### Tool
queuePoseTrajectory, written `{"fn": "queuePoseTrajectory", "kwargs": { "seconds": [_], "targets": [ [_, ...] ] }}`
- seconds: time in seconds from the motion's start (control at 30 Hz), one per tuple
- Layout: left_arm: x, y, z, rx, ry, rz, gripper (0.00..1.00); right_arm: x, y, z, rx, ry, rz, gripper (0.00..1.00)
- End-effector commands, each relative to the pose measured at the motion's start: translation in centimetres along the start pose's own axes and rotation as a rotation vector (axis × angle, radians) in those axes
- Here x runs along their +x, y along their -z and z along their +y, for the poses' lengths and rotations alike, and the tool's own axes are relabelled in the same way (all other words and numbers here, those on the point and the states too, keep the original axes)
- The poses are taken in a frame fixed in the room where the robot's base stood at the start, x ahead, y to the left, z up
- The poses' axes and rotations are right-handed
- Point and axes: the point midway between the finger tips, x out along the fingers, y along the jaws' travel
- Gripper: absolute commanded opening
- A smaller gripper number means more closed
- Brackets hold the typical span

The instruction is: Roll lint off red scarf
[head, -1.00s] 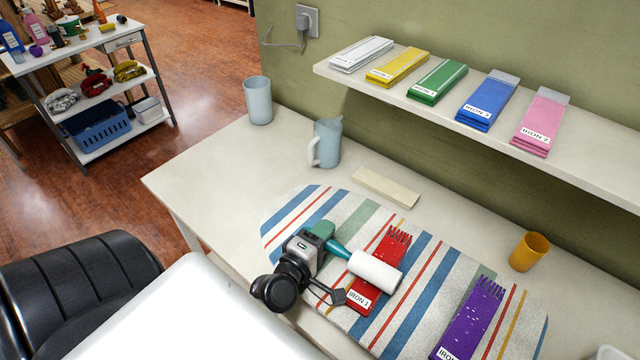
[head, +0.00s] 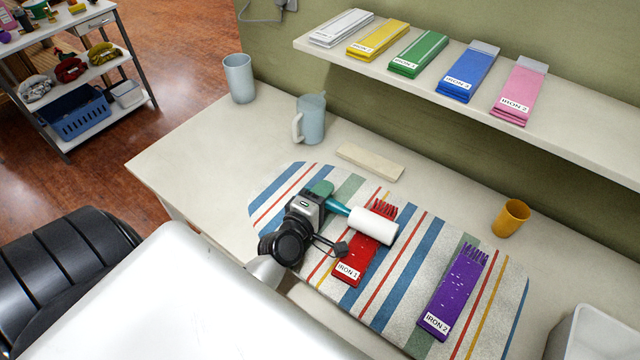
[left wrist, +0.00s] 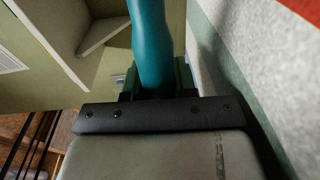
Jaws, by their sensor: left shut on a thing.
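The red scarf (head: 352,268) lies folded on the striped ironing mat (head: 402,297), with a label reading IRON 1 at its near end and red fringe at its far end. White specks show on it. My left gripper (head: 324,200) is shut on the teal handle of the lint roller (head: 374,226). The white roller head is over the upper part of the scarf and hides some of it; I cannot tell whether they touch. In the left wrist view the teal handle (left wrist: 152,45) rises from between the jaws. My right gripper is not in view.
A purple scarf (head: 455,285) with white specks lies right on the mat. A mug (head: 310,120), a cup (head: 239,79), a pale strip (head: 370,162), a yellow cup (head: 511,218) and a white bin (head: 590,335) stand around it. Several folded scarves lie on the shelf (head: 575,108).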

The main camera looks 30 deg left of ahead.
Motion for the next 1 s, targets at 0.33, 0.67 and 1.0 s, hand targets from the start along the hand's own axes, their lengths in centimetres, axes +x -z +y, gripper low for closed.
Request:
{"fn": "queuePoseTrajectory", "kwargs": {
  "seconds": [0.33, 0.67, 1.0],
  "targets": [
    [1.8, 0.0, 0.1, -0.001, -0.001, 0.001, 0.00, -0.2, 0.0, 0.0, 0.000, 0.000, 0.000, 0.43],
    [3.5, 0.0, 0.3, 0.000, -0.002, 0.001, 0.00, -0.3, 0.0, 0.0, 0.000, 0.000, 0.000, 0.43],
    [5.2, 0.0, 0.3, 0.000, -0.001, 0.001, 0.00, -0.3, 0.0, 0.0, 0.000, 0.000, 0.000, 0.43]
  ]
}}
